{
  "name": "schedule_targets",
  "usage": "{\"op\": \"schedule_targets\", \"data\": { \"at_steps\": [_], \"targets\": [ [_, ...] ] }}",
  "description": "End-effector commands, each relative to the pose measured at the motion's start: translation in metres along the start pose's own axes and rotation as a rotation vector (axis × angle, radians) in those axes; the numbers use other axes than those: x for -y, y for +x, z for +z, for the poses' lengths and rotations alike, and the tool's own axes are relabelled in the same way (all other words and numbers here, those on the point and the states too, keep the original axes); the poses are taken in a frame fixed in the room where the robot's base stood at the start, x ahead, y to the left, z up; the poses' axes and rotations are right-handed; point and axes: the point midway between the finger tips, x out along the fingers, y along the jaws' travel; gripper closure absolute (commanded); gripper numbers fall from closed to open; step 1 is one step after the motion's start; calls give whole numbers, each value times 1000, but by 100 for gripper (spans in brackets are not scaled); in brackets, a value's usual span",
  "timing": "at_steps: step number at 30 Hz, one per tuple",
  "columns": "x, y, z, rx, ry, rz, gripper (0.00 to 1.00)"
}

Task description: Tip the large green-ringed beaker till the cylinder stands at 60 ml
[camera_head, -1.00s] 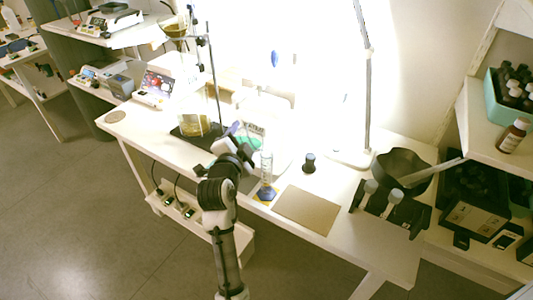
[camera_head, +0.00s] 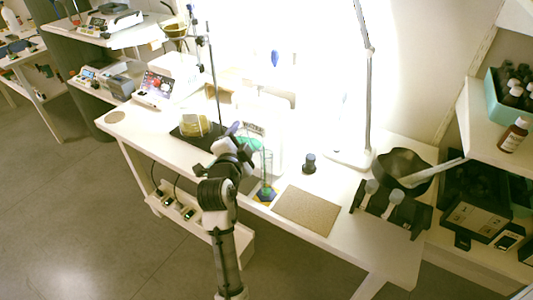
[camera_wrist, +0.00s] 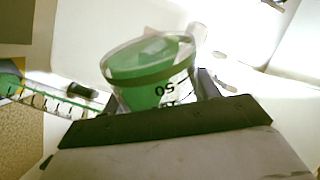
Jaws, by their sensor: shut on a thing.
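My gripper (camera_head: 240,147) is shut on the green-ringed beaker (camera_head: 249,129), which is held above the bench beside the cylinder. In the wrist view the beaker (camera_wrist: 150,75) is tilted, its mouth facing the camera, with green inside and an upside-down "50" mark on its wall. The clear graduated cylinder (camera_head: 267,168) stands upright on its dark blue foot, just right of my gripper, with some green low inside. In the wrist view the cylinder (camera_wrist: 45,98) lies across the left, with scale ticks and green at its far left end. Its exact level is too small to read.
A dark rack (camera_head: 390,208) and a dark bowl (camera_head: 402,169) are at the right. A beaker of yellowish liquid (camera_head: 194,125) stands at the left by a stand.

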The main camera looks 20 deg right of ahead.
Motion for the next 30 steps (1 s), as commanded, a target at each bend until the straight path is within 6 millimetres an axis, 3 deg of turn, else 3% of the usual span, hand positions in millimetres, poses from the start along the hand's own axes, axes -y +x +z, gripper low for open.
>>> {"op": "schedule_targets", "data": {
  "at_steps": [30],
  "targets": [
    [-1, 0, 0, 3, 31, -1, 71]
  ]
}}
